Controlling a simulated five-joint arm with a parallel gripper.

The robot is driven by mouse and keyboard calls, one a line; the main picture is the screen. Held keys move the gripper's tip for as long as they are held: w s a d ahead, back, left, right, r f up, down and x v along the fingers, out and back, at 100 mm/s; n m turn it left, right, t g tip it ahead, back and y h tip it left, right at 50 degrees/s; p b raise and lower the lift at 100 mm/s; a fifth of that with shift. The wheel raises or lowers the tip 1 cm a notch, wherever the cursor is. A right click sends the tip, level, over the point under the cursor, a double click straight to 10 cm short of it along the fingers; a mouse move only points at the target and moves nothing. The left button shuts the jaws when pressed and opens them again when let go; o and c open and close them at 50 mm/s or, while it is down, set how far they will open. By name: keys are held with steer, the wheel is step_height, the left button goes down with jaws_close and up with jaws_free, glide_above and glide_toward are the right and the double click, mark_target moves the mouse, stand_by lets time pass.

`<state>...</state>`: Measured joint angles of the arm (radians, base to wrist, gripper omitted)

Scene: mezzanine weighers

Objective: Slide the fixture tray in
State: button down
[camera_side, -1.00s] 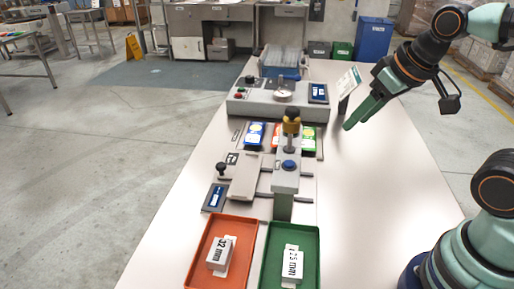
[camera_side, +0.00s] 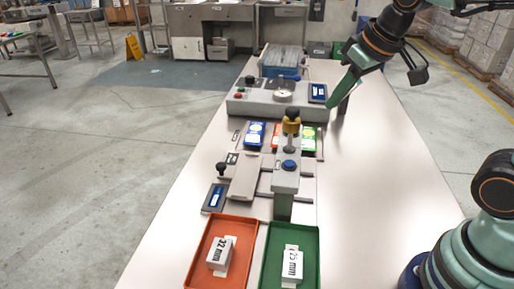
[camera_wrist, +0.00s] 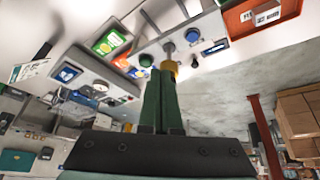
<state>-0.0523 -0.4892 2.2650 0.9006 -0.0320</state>
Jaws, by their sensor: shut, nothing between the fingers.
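The fixture tray looks to be the flat grey plate (camera_side: 244,180) lying on dark rails, left of the grey press column (camera_side: 284,182). A black knob (camera_side: 222,168) stands at its left. The press has a yellow collar (camera_side: 291,127) and a blue button (camera_side: 289,165). My gripper (camera_side: 331,104) is shut and empty, in the air right of the rear gauge unit and well away from the plate. In the wrist view my shut green fingers (camera_wrist: 161,75) overlap the yellow collar (camera_wrist: 171,67) in the picture. I cannot make out the plate clearly there.
Behind the press is a grey unit (camera_side: 262,107) with a dial (camera_side: 283,96). Blue (camera_side: 255,134) and green (camera_side: 309,138) cards lie between. An orange tray (camera_side: 192,268) and a green tray (camera_side: 314,268) hold labelled blocks in front. The table's right side (camera_side: 375,190) is clear.

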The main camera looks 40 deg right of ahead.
steer(key=shift+n+g, duration=0.3)
steer(key=shift+n, duration=0.4)
steer(key=w+a, duration=0.1)
steer(key=w, duration=0.1)
steer(key=w+a, duration=0.1)
steer(key=w, duration=0.2)
steer(key=w+a, duration=0.1)
steer(key=w, duration=0.2)
steer(key=shift+a+r, duration=0.2)
steer(key=shift+a, duration=0.05)
steer(key=w+a+f+n, duration=0.1)
steer(key=w+a+f, duration=0.1)
steer(key=w+a, duration=0.35)
steer(key=n+g+y, duration=0.1)
steer(key=n, duration=0.1)
glide_above(237, 172)
steer(key=w+a, duration=0.5)
step_height(237, 172, down, 12)
steer(key=x, duration=0.9)
steer(key=shift+a+f, duration=0.3)
steer(key=shift+a, duration=0.05)
steer(key=shift+s+d, duration=0.5)
steer(key=shift+s, duration=0.4)
steer(key=shift+s+d, duration=0.5)
steer(key=shift+s, duration=0.35)
